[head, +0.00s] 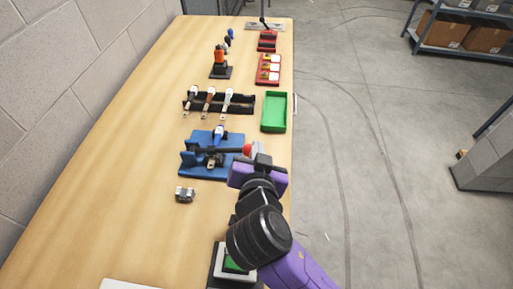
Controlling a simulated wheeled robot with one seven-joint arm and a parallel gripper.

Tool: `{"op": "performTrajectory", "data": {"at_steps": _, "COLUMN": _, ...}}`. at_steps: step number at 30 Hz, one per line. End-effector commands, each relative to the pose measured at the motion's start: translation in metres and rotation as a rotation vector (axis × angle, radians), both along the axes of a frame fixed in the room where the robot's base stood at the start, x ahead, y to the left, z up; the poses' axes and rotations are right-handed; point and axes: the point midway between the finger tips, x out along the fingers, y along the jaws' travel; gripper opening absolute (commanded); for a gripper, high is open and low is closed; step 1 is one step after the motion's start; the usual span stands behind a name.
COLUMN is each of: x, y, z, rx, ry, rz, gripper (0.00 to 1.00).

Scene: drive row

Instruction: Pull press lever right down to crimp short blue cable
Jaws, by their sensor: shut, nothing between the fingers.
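The blue press (190,169) stands on the table's right half. Its dark lever (228,151) lies roughly level across the top of the press and ends at the right in a red knob (247,150). A small blue piece (218,132), possibly the short blue cable, shows at the back of the press with a pale part below it. How it sits in the press is too small to tell. My gripper (257,155) is shut and empty, right beside the red knob. I cannot tell whether they touch. My purple wrist hides the area just in front of the knob.
Behind the press are a black rack (247,103) with several cables and a green tray (274,126). A small metal block (185,194) lies in front of the press. A green button box (222,273) is partly behind my arm. The table's left side is clear.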

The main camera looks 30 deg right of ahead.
Motion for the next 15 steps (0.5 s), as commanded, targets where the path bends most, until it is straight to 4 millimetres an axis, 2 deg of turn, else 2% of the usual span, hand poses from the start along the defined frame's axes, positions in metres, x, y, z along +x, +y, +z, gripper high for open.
{"op": "performTrajectory", "data": {"at_steps": 6, "x": -0.032, "y": 0.019, "z": 0.015, "rx": 0.001, "ry": -0.005, "rz": 0.003, "gripper": 0.00}}
{"op": "performTrajectory", "data": {"at_steps": 11, "x": -0.044, "y": 0.026, "z": 0.022, "rx": 0.001, "ry": -0.004, "rz": 0.001, "gripper": 0.00}}
{"op": "performTrajectory", "data": {"at_steps": 15, "x": -0.045, "y": 0.032, "z": 0.034, "rx": -0.023, "ry": 0.014, "rz": 0.004, "gripper": 0.00}}
